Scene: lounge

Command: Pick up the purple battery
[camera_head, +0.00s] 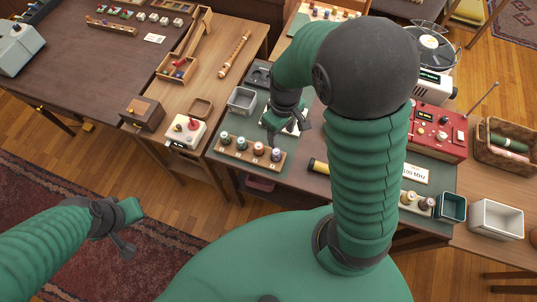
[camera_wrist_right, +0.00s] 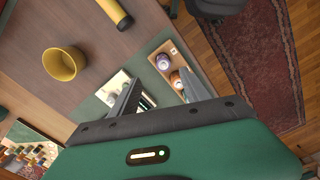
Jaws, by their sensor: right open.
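A wooden holder (camera_head: 240,160) stands on the green mat with several upright batteries in a row. The purple battery (camera_head: 276,154) is at its right end. In the right wrist view the purple battery (camera_wrist_right: 163,61) shows beside a copper-coloured one (camera_wrist_right: 176,79), beyond the fingers. My right gripper (camera_head: 287,122) is open and empty, above the mat just behind the holder. In its wrist view the two fingers (camera_wrist_right: 156,94) are spread and partly cover the holder. My left gripper (camera_head: 128,228) is off to the left above the floor, away from the table; its jaw gap is unclear.
A grey bin (camera_head: 241,100) stands behind the holder. A yellow-and-black cylinder (camera_head: 318,166) lies to its right. A yellow cup (camera_wrist_right: 64,63) shows in the wrist view. A red radio (camera_head: 437,130), teal bin (camera_head: 452,206) and white bin (camera_head: 497,218) stand at right.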

